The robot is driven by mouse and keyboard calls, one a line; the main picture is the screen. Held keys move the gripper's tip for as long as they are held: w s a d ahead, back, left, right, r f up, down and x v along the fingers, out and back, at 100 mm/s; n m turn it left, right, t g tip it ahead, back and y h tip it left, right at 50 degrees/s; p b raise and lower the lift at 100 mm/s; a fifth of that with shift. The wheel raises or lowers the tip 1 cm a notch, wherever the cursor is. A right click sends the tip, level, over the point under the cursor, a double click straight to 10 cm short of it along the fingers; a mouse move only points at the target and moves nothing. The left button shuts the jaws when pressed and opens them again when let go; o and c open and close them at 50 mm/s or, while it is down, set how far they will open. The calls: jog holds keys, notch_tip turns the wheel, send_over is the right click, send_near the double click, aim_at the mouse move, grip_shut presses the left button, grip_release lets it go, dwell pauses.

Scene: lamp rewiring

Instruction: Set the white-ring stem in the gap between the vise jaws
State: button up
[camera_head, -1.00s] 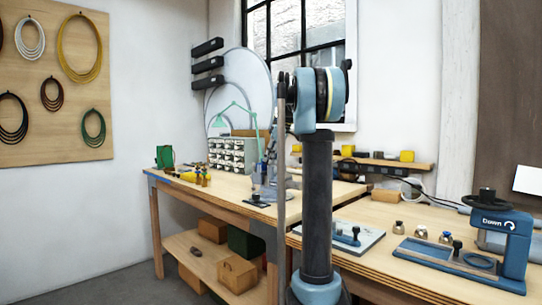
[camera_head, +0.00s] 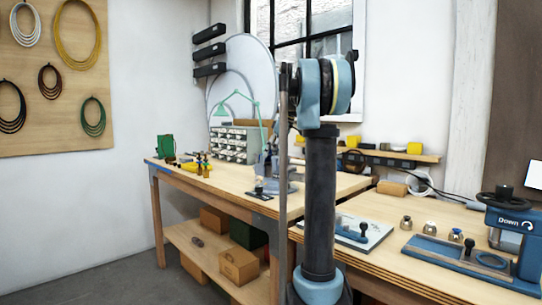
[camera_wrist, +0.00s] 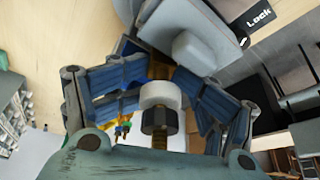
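In the wrist view, the white-ring stem (camera_wrist: 162,97) sits between my gripper's (camera_wrist: 162,105) blue finger pads, which look closed on its sides. It has a white ring, a dark collar and brass beyond both. A grey block of the vise (camera_wrist: 194,48) is just beyond the stem, beside a dark "Lock" panel. The gap between the jaws cannot be made out clearly. In the head view, the vise (camera_head: 283,187) stands on the left bench, partly behind my arm column. My gripper cannot be made out there.
Several small coloured parts (camera_head: 201,168) stand on the left bench near a drawer cabinet (camera_head: 233,144). A green lamp (camera_head: 233,105) rises behind. On the right bench are a blue press marked "Down" (camera_head: 515,225) and several small metal parts (camera_head: 430,229).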

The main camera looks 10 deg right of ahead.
jog(key=shift+s+d, duration=0.25)
jog(key=shift+d, duration=0.2)
jog(key=shift+d+r, duration=0.1)
jog(key=shift+r, duration=0.1)
jog(key=v, duration=0.6)
jog(key=shift+r, duration=0.8)
jog(key=shift+r, duration=0.1)
jog(key=w+a+v, duration=0.1)
jog(key=v, duration=0.7)
jog(key=shift+s+r, duration=0.25)
jog(key=shift+r, duration=0.25)
jog(key=shift+s+a, duration=0.1)
